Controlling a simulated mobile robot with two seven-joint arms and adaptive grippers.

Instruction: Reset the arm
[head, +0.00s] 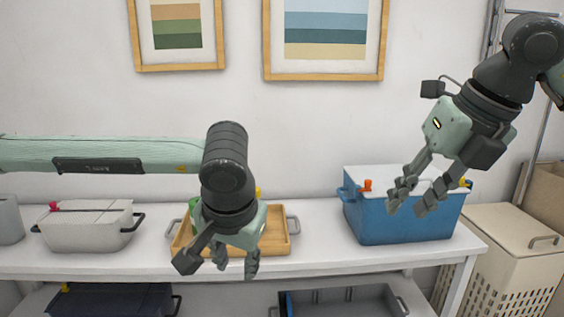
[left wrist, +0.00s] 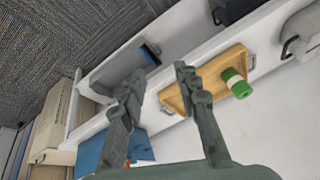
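My left arm comes in from the left in the head view, and its gripper (head: 236,262) points down in front of the wooden tray on the shelf. In the left wrist view its two fingers (left wrist: 155,92) stand apart with nothing between them. My right gripper (head: 412,196) hangs at the upper right, in front of the blue box, with its fingers spread and nothing seen between them.
A wooden tray (head: 274,243) on the white shelf (head: 330,260) holds a green item (left wrist: 236,84). A blue box (head: 385,222) and a light grey box (head: 85,232) stand on either side. A beige hamper (head: 515,238) stands at the right. Lower bins sit underneath.

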